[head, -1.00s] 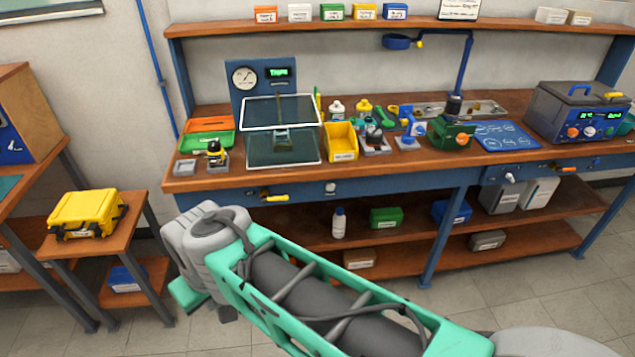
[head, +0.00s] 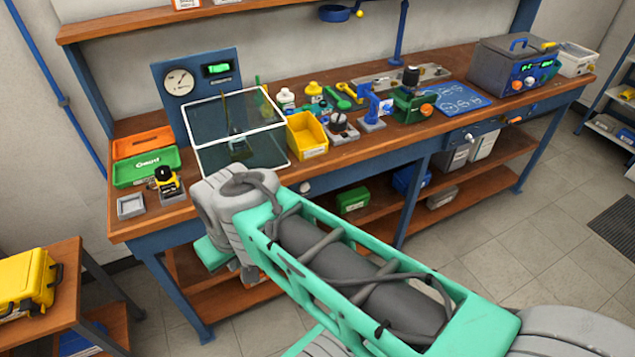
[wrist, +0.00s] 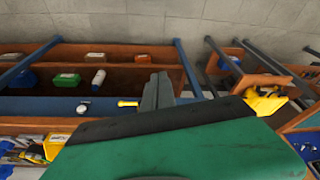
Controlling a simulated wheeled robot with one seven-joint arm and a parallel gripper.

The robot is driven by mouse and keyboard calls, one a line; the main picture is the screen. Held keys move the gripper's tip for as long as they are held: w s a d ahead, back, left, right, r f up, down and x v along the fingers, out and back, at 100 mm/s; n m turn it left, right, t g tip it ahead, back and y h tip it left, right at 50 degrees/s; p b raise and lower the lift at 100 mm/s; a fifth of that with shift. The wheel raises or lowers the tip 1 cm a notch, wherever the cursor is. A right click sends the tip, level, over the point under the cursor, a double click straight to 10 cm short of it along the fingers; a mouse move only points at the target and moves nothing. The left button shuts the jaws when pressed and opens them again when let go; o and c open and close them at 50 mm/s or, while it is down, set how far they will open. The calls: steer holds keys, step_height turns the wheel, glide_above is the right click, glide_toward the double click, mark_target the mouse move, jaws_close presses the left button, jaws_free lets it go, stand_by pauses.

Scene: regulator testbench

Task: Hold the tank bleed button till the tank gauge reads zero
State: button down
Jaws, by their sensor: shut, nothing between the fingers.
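The tank gauge appears to be the round white dial (head: 179,82) on the blue panel at the back left of the bench; its reading is too small to make out. A round white knob (head: 305,187) sits on the bench's blue front rail, just past my arm. It also shows in the wrist view (wrist: 82,109); I cannot tell whether it is the bleed button. My gripper (wrist: 158,78) is shut and empty in the wrist view, apart from the knob and beside a yellow-handled fitting (wrist: 127,103). In the head view its fingers are hidden.
A clear-sided enclosure (head: 240,115), a yellow bin (head: 307,136) and green and orange trays (head: 146,166) crowd the bench top (head: 330,160). A yellow case (head: 25,280) stands on a side table at the left.

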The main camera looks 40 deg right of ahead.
steer(key=shift+s+a, duration=0.1)
steer(key=w+d+f+m+t+y+p, duration=0.1)
steer(key=w+d+f+m, duration=0.2)
steer(key=d+m, duration=0.2)
steer(key=w+d+f+m+p, duration=0.1)
steer(key=w+d+f+m, duration=0.15)
steer(key=d+m, duration=0.3)
steer(key=w+d+f+m+t+y+p, duration=0.1)
steer(key=w+d+f+m+p, duration=0.15)
steer(key=d+m, duration=0.25)
steer(key=s+d+f+m+t, duration=0.1)
steer(key=d+f+m+t, duration=0.1)
steer(key=d+m, duration=0.5)
steer(key=s+d+f+m+t+h, duration=0.1)
steer(key=s+d+f+m+t, duration=0.1)
steer(key=d+f+m, duration=0.3)
steer(key=d+m, duration=0.2)
steer(key=m, duration=0.2)
steer(key=shift+d+h+p, duration=0.25)
steer(key=shift+h+p, duration=0.05)
steer(key=shift+p, duration=0.05)
steer(key=shift+w+f+m, duration=0.1)
steer(key=shift+f+m, duration=0.05)
steer(key=shift+m, duration=0.1)
